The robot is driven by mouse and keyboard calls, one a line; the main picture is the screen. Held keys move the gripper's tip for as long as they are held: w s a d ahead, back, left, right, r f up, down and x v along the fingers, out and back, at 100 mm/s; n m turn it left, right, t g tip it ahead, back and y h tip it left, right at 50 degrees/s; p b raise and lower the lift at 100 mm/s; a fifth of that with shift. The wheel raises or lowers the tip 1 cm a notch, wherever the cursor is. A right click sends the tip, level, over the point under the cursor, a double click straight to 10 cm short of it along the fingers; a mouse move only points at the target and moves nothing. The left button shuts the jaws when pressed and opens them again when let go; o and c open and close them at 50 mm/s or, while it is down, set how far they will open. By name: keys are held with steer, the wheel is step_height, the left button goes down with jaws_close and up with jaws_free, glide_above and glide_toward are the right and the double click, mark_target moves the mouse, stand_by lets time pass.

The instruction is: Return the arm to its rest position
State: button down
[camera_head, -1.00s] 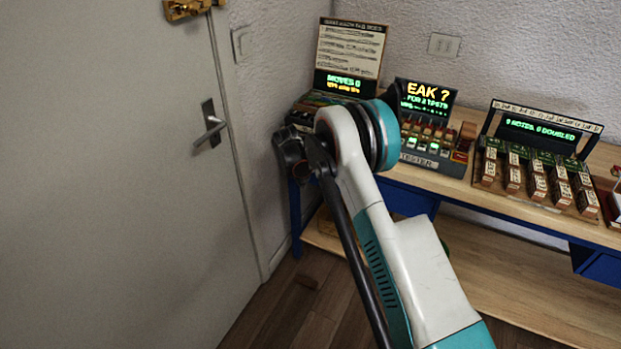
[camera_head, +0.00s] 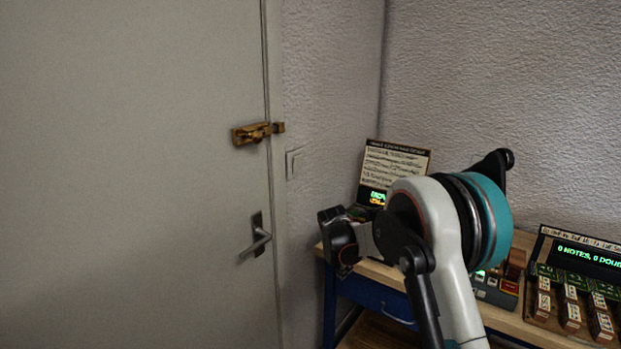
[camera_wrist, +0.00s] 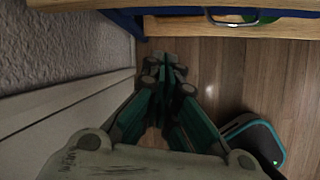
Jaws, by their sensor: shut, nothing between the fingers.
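My arm (camera_head: 440,215), white and teal with black joints, is raised in front of the workbench (camera_head: 515,325) in the head view. It hides part of the devices behind it. My gripper (camera_wrist: 165,72) shows in the wrist view with its dark green fingers together and nothing between them. It hangs over the wooden floor, apart from the bench edge at the top of that view. In the head view I cannot clearly make out the fingertips.
A grey door (camera_head: 130,180) with a brass latch (camera_head: 257,132) and a lever handle (camera_head: 256,242) stands at the left. A sign board (camera_head: 392,170) and a rack of labelled blocks (camera_head: 575,290) stand on the bench.

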steer(key=s+d+r+m+t+y, duration=0.1)
steer(key=s+d+r+m, duration=0.2)
steer(key=s+r+m, duration=0.5)
steer(key=s+d+r+m+t, duration=0.1)
steer(key=s+d+r+m, duration=0.25)
steer(key=s+r, duration=0.8)
steer(key=s+d+m+t+y, duration=0.1)
steer(key=s+d+m, duration=0.1)
steer(key=s+m, duration=1.2)
steer(key=s, duration=1.1)
steer(key=shift+s+f, duration=0.15)
steer(key=shift+f, duration=0.15)
steer(key=shift+d, duration=0.15)
